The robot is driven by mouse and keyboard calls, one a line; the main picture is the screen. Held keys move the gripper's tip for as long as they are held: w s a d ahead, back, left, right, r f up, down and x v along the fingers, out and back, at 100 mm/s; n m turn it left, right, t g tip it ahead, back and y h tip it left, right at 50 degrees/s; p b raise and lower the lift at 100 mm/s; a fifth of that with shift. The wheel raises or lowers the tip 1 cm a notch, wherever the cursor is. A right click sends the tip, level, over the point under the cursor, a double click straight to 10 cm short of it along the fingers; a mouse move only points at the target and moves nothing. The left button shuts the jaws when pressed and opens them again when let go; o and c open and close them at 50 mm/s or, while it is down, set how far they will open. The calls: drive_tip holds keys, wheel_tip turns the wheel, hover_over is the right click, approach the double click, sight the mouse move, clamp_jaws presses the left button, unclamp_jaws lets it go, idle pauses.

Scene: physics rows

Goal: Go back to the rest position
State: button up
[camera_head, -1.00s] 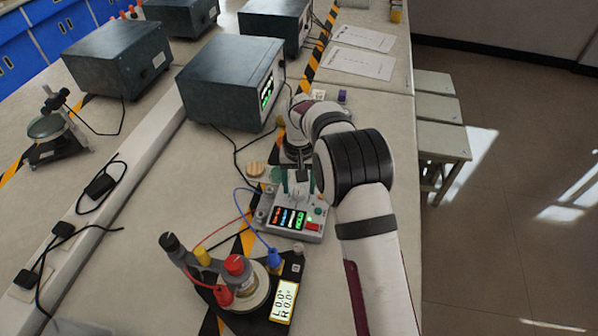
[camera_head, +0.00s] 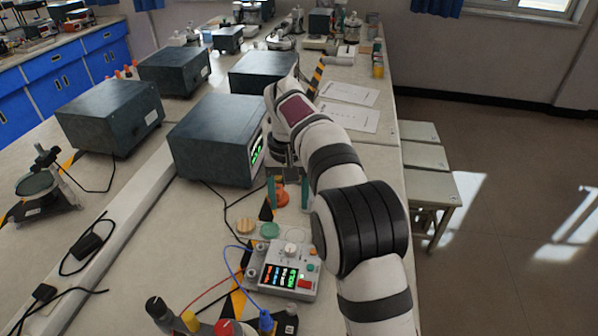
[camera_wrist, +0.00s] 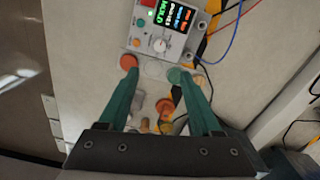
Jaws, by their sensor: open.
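My gripper (camera_head: 290,192) hangs fingers down behind the small grey meter box, raised above the bench. Its two green fingers are apart with nothing between them; they also show in the wrist view (camera_wrist: 152,82). The grey meter box (camera_head: 287,268) sits on the bench with a lit display, a knob and red and green buttons. In the wrist view the meter box (camera_wrist: 172,28) lies beyond the fingertips, clear of them. My arm covers part of the bench to the right of the box.
A dark instrument box (camera_head: 215,140) stands close left of my gripper. Small coloured discs, one green (camera_head: 270,230) and one tan (camera_head: 245,226), lie behind the meter box. Blue and red leads run to terminals (camera_head: 190,320) at the front. Paper sheets (camera_head: 348,93) lie farther back. Stools (camera_head: 430,187) stand right of the bench.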

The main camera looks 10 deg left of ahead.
drive_tip(key=shift+d+r, duration=0.1)
drive_tip(key=s+d+r+m, duration=0.3)
drive_tip(key=s+d+r, duration=0.3)
drive_tip(key=s+d, duration=0.4)
drive_tip(key=s+d+f+m, duration=0.1)
drive_tip(key=s+d, duration=0.1)
drive_tip(key=s, duration=0.5)
drive_tip(key=s+d+f+m+y, duration=0.1)
drive_tip(key=s+d+f+m, duration=0.1)
drive_tip(key=s, duration=0.6)
drive_tip(key=s+d+f+m, duration=0.2)
drive_tip(key=s+d, duration=0.2)
drive_tip(key=s, duration=0.4)
drive_tip(key=shift+f+y, duration=0.25)
drive_tip(key=shift+y, duration=0.15)
drive_tip(key=shift+d, duration=0.1)
